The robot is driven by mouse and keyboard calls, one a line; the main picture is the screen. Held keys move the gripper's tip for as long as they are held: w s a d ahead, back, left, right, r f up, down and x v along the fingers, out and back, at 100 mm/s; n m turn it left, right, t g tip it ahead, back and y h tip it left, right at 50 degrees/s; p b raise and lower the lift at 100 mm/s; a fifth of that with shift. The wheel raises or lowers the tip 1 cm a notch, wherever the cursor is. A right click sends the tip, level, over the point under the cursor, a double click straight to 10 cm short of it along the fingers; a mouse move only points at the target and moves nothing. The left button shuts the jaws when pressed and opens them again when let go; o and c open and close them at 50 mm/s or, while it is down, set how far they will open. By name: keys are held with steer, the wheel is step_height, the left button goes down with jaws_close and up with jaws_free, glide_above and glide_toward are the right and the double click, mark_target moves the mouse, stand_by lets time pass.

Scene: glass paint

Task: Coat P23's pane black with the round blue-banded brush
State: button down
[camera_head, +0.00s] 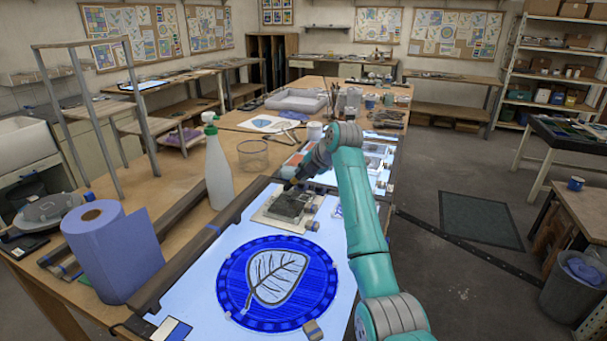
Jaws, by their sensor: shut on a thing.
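My gripper (298,179) is small and dark at the end of my teal arm, low over the far part of the lit panel (210,285). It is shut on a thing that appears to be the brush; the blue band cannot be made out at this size. Just under and in front of it, a dark, nearly black square pane (289,206) lies in a pale flat holder (268,216). Whether the brush tip touches the pane cannot be told. No P23 label is readable.
A round blue glass piece with a leaf (277,284) lies nearer on the panel. A spray bottle (217,165) and a blue paper roll (110,250) stand left.

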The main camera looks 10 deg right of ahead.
steer(key=shift+w+d, duration=0.25)
steer(key=shift+w, duration=0.15)
steer(key=shift+r, duration=2.5)
